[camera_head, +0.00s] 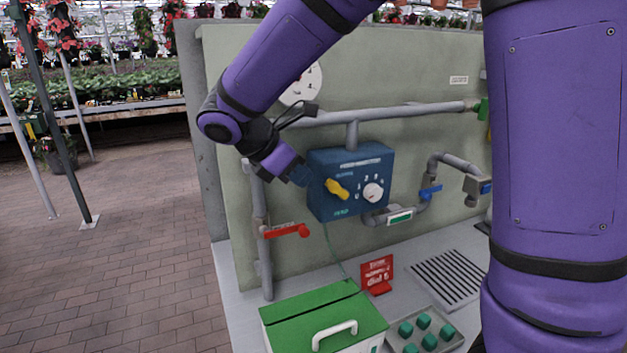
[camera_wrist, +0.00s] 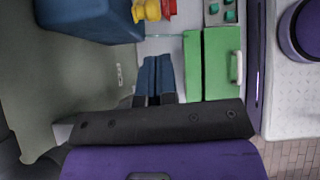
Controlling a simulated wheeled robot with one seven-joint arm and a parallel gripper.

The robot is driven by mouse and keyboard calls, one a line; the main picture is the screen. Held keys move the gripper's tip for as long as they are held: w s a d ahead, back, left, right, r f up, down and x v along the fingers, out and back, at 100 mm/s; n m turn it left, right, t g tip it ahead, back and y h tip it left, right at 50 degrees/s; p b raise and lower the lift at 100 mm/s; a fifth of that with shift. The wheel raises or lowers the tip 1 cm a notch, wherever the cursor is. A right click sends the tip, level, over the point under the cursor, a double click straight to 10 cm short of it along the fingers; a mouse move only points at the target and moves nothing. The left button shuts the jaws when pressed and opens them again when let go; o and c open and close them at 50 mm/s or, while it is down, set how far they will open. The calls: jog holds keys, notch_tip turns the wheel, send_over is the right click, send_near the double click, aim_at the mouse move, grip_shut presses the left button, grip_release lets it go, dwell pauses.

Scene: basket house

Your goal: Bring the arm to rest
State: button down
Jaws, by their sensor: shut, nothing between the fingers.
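My purple arm reaches across the head view from the upper right. My gripper (camera_head: 301,176) is at the left side of the blue control box (camera_head: 330,207), its blue fingers blending with the box's colour. In the wrist view the two blue fingers of my gripper (camera_wrist: 157,62) lie side by side, shut and empty. The control box (camera_wrist: 85,18) shows there at the upper left, apart from the fingertips. It carries a yellow lever (camera_head: 337,189) and a white dial (camera_head: 373,192). Whether the fingers touch the box cannot be told from the head view.
Grey pipes (camera_head: 352,118) run along the panel, with a red valve handle (camera_head: 287,230) and a blue valve handle (camera_head: 430,192). Below are a green-lidded box (camera_head: 318,312), a red sign (camera_head: 377,274) and a tray (camera_head: 452,341) of green pieces. Brick floor at left is open.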

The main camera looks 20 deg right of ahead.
jog(key=v, duration=0.8)
jog(key=s+d+m+t+y, duration=0.2)
jog(key=s+d+m+y, duration=0.2)
jog(key=s+d+m, duration=0.3)
jog(key=s+d+m+t+y, duration=0.2)
jog(key=s+d+m+y, duration=0.2)
jog(key=s+d+m, duration=0.3)
jog(key=shift+s+d+r+m+t+y, duration=0.25)
jog(key=shift+s+m+t+y, duration=0.15)
jog(key=shift+s+m, duration=2.55)
jog(key=shift+s+n, duration=0.65)
